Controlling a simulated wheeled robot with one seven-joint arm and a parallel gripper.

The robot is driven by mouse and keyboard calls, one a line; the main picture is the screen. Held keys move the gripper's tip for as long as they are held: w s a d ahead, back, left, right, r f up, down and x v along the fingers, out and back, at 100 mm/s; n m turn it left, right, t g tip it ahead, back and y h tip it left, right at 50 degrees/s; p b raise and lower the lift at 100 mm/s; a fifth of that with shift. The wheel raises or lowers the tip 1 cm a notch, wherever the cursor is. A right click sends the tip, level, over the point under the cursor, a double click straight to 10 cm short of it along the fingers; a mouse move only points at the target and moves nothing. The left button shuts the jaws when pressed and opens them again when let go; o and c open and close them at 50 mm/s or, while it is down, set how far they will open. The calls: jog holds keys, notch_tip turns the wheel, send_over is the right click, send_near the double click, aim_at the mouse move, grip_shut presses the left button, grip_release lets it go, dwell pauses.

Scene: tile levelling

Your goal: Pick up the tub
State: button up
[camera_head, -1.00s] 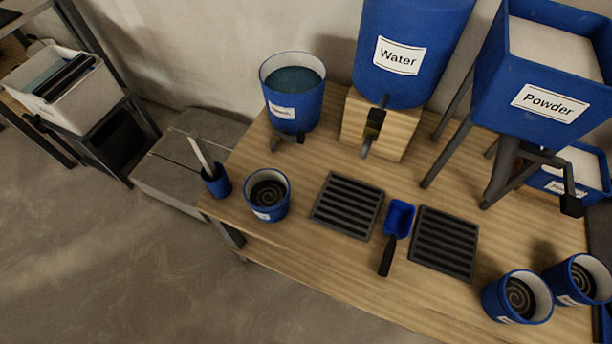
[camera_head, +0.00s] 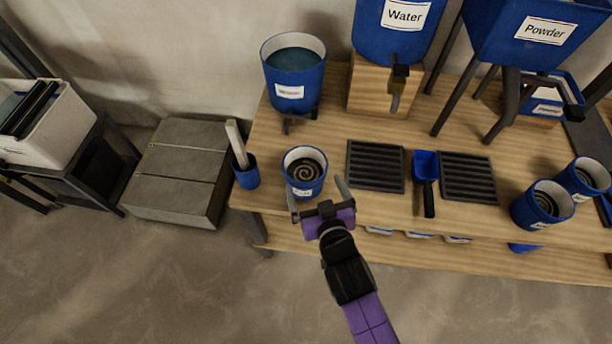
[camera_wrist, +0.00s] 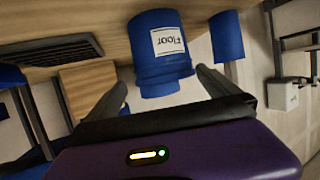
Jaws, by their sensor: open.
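A blue tub (camera_head: 305,172) with a white label and a dark spiral inside stands upright near the front left edge of the wooden table. In the wrist view the tub (camera_wrist: 160,45) appears upside down, and its label reads "Floor". My gripper (camera_head: 318,199) is open and empty, just in front of the tub on the near side. In the wrist view its two fingers (camera_wrist: 162,90) point toward the tub, which shows between and beyond them. I cannot tell whether a finger touches it.
A blue holder (camera_head: 247,178) with a pale stick stands left of the tub. Two dark grates (camera_head: 376,166) and a blue scoop (camera_head: 425,168) lie to its right. A blue bucket (camera_head: 294,78) and a Water container (camera_head: 395,38) stand behind. Two more tubs (camera_head: 540,208) stand at the right.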

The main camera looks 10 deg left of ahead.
aim_at(300, 158)
jog(key=shift+w+a+f, duration=0.15)
jog(key=shift+w+a, duration=0.4)
jog(key=shift+w, duration=0.15)
jog(key=shift+f+x, duration=0.2)
jog(key=shift+x, duration=3.15)
jog(key=shift+s, duration=0.1)
jog(key=c, duration=1.6)
jog(key=shift+r, duration=0.2)
jog(key=shift+c, duration=0.8)
